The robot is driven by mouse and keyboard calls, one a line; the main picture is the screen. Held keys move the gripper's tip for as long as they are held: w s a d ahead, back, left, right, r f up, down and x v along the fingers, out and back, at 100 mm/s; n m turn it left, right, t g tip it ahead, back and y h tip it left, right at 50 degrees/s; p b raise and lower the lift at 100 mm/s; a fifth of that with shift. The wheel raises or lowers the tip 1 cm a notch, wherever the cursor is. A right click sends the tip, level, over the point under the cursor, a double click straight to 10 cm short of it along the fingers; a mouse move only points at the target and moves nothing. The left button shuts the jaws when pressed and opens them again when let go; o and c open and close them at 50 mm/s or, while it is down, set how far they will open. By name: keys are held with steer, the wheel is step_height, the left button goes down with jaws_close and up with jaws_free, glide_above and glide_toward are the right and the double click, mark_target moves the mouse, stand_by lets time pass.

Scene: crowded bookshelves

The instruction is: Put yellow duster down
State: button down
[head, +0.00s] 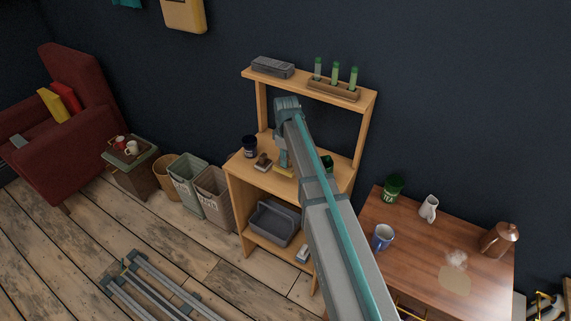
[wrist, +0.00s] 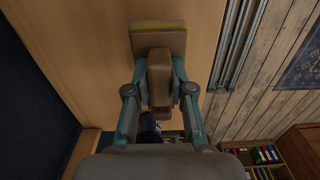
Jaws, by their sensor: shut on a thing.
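The yellow duster is a flat block with a yellow edge and a brown handle. In the wrist view the duster (wrist: 158,38) is in front of the fingers, with its handle between them. My gripper (wrist: 160,72) is shut on that handle. In the head view my gripper (head: 284,158) points down over the middle shelf of the wooden unit (head: 234,172). The duster (head: 284,171) shows there as a yellow strip at the shelf's front part. I cannot tell whether it touches the shelf. My arm hides part of the shelf to the right.
A brown-handled block (head: 262,162) and a dark jar (head: 250,146) stand left of the duster. The top shelf holds a grey case (head: 272,68) and a tube rack (head: 333,89). A grey basket (head: 274,222) sits below.

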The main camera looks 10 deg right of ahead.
steer(key=shift+w+a+f, duration=0.1)
steer(key=shift+w+f, duration=0.15)
steer(key=shift+f, duration=0.1)
steer(key=shift+f+p, duration=0.85)
steer(key=shift+f, duration=0.6)
steer(key=shift+f, duration=0.15)
steer(key=c, duration=1)
jaws_free()
step_height(320, 180, up, 12)
steer(key=b, duration=0.3)
steer(key=shift+r+b, duration=0.2)
steer(key=shift+b, duration=0.15)
